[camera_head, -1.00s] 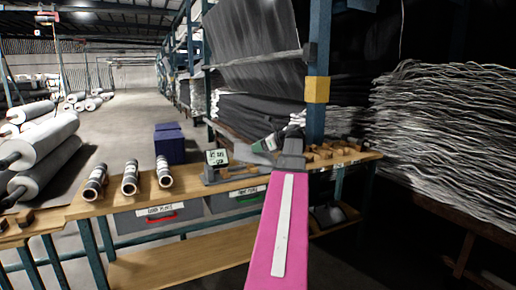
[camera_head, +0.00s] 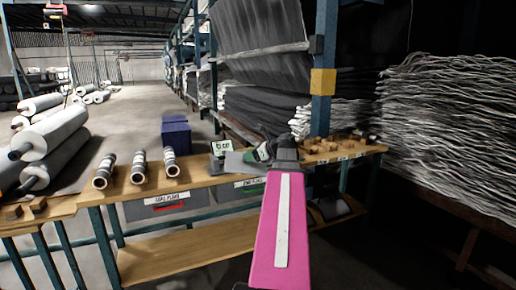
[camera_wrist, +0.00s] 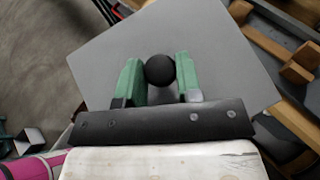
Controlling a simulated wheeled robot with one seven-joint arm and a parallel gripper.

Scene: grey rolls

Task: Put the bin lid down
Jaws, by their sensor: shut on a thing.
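The bin lid is a flat grey square plate with a round black knob. It fills much of the wrist view (camera_wrist: 215,55), and in the head view its edge shows (camera_head: 237,164) left of my gripper, over the workbench beside a small display. My gripper (camera_wrist: 160,80) has green fingers, one on each side of the knob, and is shut on it. In the head view my gripper (camera_head: 262,152) is above the bench's back part, at the end of my pink arm. Whether the lid touches the bench cannot be told.
The wooden workbench (camera_head: 215,192) carries several dark-ended rolls (camera_head: 138,167) at left, the display (camera_head: 221,147) and wooden blocks (camera_head: 330,145) at right. Labelled grey bins (camera_head: 150,206) sit under it. A blue post (camera_head: 325,110) rises behind. Dark blue boxes (camera_head: 176,138) stand behind the bench.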

